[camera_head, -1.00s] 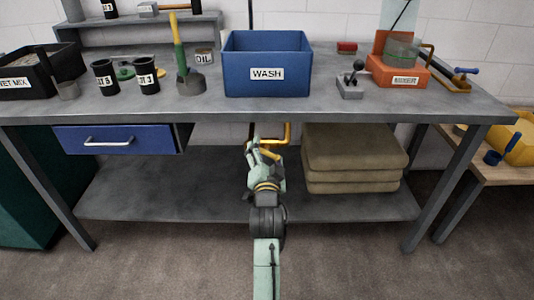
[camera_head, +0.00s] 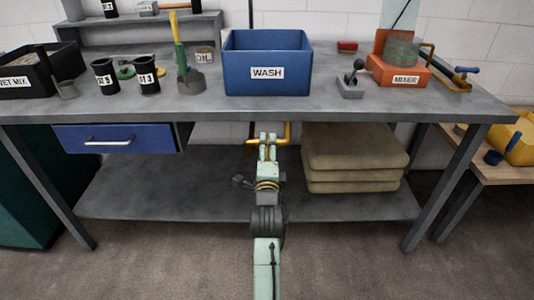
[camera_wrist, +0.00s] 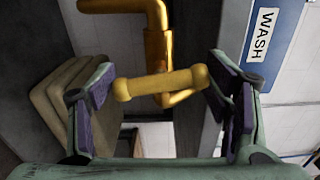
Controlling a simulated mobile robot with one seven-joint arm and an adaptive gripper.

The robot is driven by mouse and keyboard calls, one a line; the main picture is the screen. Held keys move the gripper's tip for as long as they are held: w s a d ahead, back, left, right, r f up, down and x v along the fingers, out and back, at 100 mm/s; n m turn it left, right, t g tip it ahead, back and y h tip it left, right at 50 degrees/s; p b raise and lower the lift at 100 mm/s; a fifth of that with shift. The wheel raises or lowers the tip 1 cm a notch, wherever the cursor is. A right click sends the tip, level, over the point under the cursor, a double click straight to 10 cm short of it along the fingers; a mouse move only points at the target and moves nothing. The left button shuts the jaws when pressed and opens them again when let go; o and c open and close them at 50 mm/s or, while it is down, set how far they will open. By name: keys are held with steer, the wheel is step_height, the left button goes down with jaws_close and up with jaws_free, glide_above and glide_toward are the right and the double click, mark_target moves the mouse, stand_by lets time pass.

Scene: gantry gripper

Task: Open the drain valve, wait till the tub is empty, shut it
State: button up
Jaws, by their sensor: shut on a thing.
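The blue tub labelled WASH (camera_head: 267,88) stands on the middle of the workbench. I cannot make out any water in it. Its yellow drain pipe (camera_head: 288,133) shows below the bench top, and the wrist view shows the pipe (camera_wrist: 157,45) bending down to the drain valve's bar handle (camera_wrist: 165,84). My gripper (camera_head: 268,140) is under the bench's front edge, at the valve. In the wrist view its two purple-padded fingers are at the two ends of the handle, shut on it. The handle lies nearly level across the wrist picture. In the head view my gripper hides most of the handle.
Folded tan sacks (camera_head: 355,160) lie on the lower shelf, just right of my arm. A blue drawer (camera_head: 118,139) hangs under the bench at left. The orange mixer (camera_head: 392,72) and a lever box (camera_head: 350,88) stand on the bench at right. The shelf's left part is clear.

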steer(key=shift+r+m, duration=0.2)
steer(key=shift+m, duration=0.6)
steer(key=o, duration=0.8)
steer(key=shift+o, duration=0.2)
steer(key=shift+f, duration=0.1)
steer(key=s, duration=1.2)
